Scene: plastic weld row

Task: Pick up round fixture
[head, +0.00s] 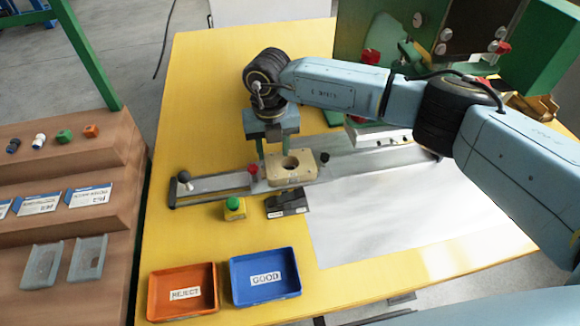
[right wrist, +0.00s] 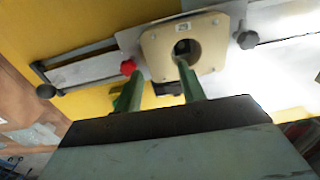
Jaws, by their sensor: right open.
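The round fixture (head: 304,168) is a beige block with rounded corners and a round hole in its middle. It sits on the grey rail in the middle of the yellow table, and it also shows in the right wrist view (right wrist: 214,52). My right gripper (head: 273,150) is open and empty, pointing down at the fixture's left and back side. In the right wrist view, one green fingertip of the gripper (right wrist: 158,72) overlaps the fixture near its hole and the other is to the left of the block. I cannot tell whether they touch. My left gripper is out of view.
A red knob (head: 253,168) stands left of the fixture on the rail. A green button on a yellow box (head: 235,208) and a black clamp-like part (head: 287,203) are in front. An orange tray (head: 153,297) and a blue tray (head: 296,280) lie nearer. Green machinery (head: 470,35) stands behind.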

